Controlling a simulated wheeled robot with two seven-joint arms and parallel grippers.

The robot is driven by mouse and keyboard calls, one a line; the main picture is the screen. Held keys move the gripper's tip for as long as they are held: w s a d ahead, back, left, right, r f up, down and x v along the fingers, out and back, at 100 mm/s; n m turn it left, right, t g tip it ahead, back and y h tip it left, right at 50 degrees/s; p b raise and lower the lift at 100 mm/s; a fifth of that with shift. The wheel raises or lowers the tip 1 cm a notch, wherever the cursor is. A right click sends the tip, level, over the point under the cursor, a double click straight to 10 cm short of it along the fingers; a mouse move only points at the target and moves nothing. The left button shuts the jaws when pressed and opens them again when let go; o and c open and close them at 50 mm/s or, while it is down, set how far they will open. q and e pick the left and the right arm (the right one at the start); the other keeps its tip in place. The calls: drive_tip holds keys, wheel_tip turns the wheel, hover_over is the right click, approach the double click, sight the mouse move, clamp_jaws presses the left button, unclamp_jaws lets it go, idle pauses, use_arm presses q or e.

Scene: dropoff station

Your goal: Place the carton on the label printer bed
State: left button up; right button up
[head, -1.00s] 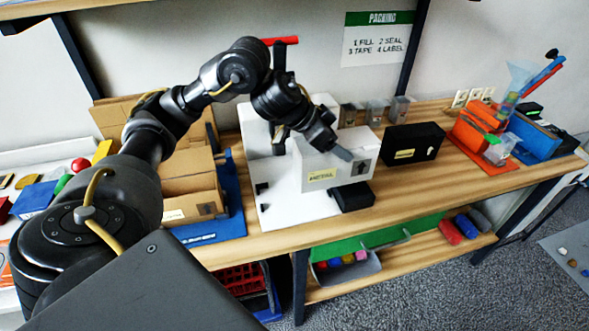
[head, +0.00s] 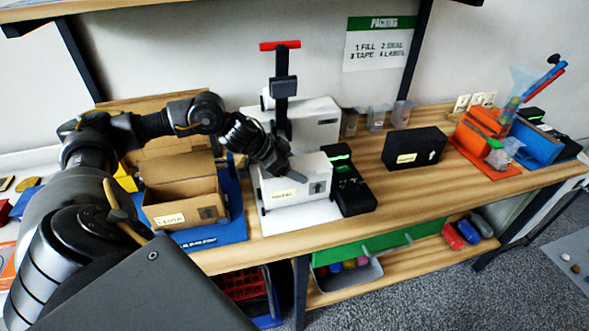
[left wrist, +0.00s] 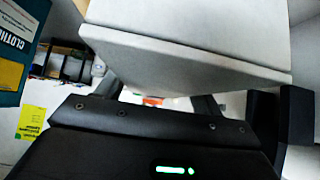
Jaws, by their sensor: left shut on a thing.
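The white carton (head: 298,188), with a yellow label and a black arrow, is upright in the head view. My left gripper (head: 294,176) is shut on it from the upper left side. The carton is over the white bed (head: 300,217) of the label printer (head: 312,121), which has a black column and a red handle. I cannot tell whether the carton touches the bed. In the left wrist view the carton (left wrist: 185,55) fills the upper middle, close to the fingers (left wrist: 160,98). My right gripper is not in view.
A black device (head: 352,192) with a green light stands close to the carton's right. A black box (head: 413,147) stands further right. An open brown box (head: 183,205) sits on a blue base (head: 235,225) at left. Clear cups (head: 375,118) stand behind.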

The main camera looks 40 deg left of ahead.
use_arm(q)
drive_tip(key=shift+f, duration=0.6)
drive_tip(key=shift+w, duration=0.1)
drive_tip(key=o, duration=1.5)
drive_tip(key=shift+f, duration=0.1)
drive_tip(key=shift+c, duration=0.2)
